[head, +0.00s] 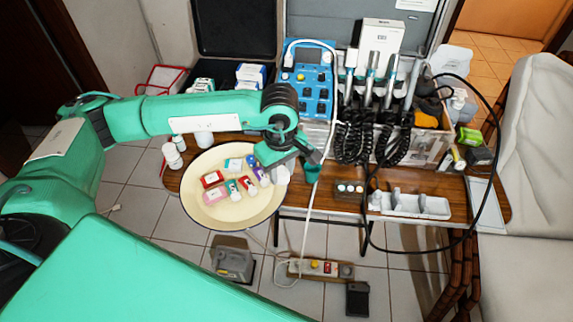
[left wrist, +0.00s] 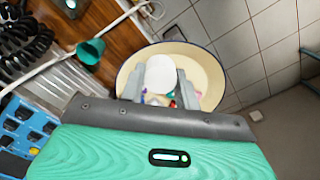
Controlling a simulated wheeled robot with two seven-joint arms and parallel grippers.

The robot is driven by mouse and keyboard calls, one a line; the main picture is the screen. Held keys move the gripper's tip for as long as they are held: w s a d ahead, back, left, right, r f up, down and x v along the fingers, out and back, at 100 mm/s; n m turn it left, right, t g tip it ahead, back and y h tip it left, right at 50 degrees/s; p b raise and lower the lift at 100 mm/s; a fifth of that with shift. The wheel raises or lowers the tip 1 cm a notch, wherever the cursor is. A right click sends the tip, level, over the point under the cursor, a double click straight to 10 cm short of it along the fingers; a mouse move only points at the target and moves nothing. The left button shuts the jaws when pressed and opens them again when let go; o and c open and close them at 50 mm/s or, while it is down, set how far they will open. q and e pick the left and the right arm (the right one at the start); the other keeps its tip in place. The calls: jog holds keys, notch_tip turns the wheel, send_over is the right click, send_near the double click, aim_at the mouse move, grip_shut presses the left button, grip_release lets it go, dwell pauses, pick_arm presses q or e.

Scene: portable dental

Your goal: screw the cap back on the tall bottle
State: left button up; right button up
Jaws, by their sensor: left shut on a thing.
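My left gripper (head: 288,166) is over the right rim of the round cream basin (head: 212,216). It is shut on a smooth white object (head: 282,175). In the left wrist view this white object (left wrist: 160,74) sits between the two grey fingers (left wrist: 158,88); I cannot tell whether it is a bottle or a cap. Small white bottles stand left of the basin, one in front (head: 171,154), and another white one (head: 204,136) stands behind the basin. I cannot tell which is the tall bottle. My right gripper is not in view.
The basin holds several small coloured boxes and tubes, such as a red box (head: 212,179). A green cup (head: 312,170) is just right of my gripper. A blue device (head: 306,82) and hanging black coiled cords (head: 355,137) stand behind. A white tray (head: 415,206) lies at right.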

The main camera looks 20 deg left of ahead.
pick_arm(q)
jog(key=m, duration=0.2)
jog(key=s+m, duration=0.1)
jog(key=m, duration=0.3)
jog(key=shift+s+a, duration=0.3)
jog(key=shift+s, duration=0.05)
jog(key=m, duration=0.2)
jog(key=s+m, duration=0.1)
jog(key=m, duration=0.2)
jog(key=shift+s+a+m, duration=0.2)
jog(key=shift+a+m, duration=0.05)
jog(key=shift+m, duration=0.15)
